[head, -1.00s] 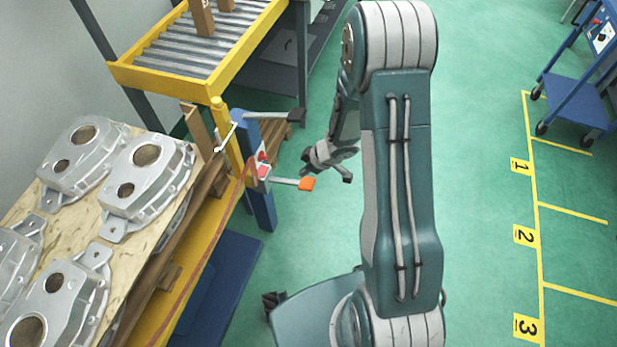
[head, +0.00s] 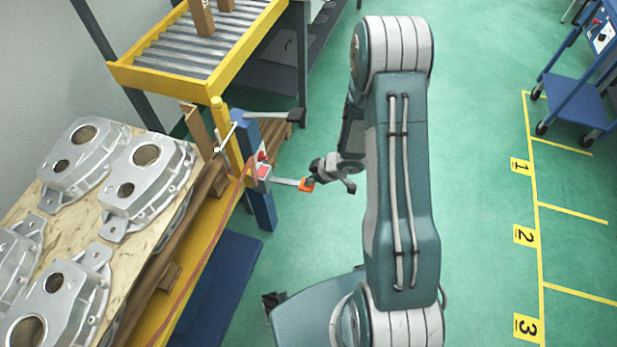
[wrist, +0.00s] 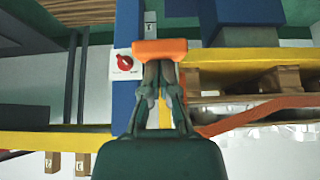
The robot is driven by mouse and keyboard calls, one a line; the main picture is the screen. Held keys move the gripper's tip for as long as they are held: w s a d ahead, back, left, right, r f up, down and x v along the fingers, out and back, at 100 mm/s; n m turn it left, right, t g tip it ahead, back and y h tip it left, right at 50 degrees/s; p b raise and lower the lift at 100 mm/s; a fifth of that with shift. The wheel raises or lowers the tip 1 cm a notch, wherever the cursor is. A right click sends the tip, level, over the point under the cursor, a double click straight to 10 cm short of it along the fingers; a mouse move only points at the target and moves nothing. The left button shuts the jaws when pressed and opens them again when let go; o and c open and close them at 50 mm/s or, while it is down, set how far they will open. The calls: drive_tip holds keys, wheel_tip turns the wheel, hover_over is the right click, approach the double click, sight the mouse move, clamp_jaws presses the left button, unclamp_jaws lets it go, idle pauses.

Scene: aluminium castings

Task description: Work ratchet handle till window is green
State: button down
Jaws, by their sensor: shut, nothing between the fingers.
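The ratchet handle is a grey lever with an orange grip (head: 305,186), sticking out to the right from a blue post (head: 262,206). My gripper (head: 313,179) is shut and empty, its fingertips at the orange grip and partly covering it. In the wrist view, the closed fingers (wrist: 160,68) meet the near edge of the orange grip (wrist: 160,50); whether they touch it is hard to tell. A white plate with a red round part (wrist: 124,62) is left of the grip. Red shows near the lever's base in the head view; no green window can be made out.
A second lever with a dark end (head: 296,115) juts out higher on the post. A red-orange strap (head: 205,262) runs along the yellow frame. Castings (head: 150,180) lie on a wooden board at left. A roller conveyor (head: 190,50) stands behind.

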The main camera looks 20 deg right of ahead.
wheel_tip(320, 180, down, 8)
drive_tip(key=s+d+t+y, duration=0.1)
drive_tip(key=t+y, duration=0.2)
drive_tip(key=shift+y, duration=0.4)
idle(0.4)
drive_tip(key=shift+r, duration=0.1)
